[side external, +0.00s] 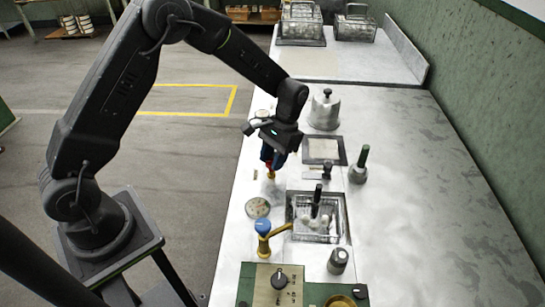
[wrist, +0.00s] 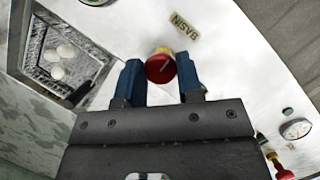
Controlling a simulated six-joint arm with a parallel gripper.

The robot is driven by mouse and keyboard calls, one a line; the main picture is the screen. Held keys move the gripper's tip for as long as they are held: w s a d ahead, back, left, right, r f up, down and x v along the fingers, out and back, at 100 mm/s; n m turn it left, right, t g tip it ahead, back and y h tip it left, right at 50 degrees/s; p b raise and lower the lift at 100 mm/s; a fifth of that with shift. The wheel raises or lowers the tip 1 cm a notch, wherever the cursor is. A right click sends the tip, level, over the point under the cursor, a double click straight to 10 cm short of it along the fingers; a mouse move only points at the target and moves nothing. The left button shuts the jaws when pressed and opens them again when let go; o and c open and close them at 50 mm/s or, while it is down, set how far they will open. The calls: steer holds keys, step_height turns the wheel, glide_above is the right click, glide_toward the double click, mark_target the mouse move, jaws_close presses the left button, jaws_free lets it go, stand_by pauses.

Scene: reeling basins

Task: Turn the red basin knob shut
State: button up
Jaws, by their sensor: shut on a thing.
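The red basin knob (wrist: 160,70) is a round red cap with a pale line on a brass stem, seen in the wrist view. My gripper (wrist: 158,78) has its two blue fingers on either side of the knob, shut on it. In the side view my gripper (side external: 271,160) points down at the counter's left edge. The brass stem (side external: 270,175) shows below the fingers there; the red cap is mostly hidden.
The sunken basin (side external: 343,237) with white cocoons is nearby. A round gauge (side external: 258,207) and a blue-topped brass tap (side external: 263,228) stand in front. A metal pot (side external: 324,112) stands behind. A second red knob (wrist: 283,173) shows at the wrist view's lower right. The counter's right side is clear.

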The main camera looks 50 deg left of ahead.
steer(key=shift+m, duration=0.3)
stand_by(0.4)
steer(key=o, duration=0.9)
steer(key=v, duration=1.4)
steer(key=shift+s+d, duration=0.1)
steer(key=shift+d, duration=0.05)
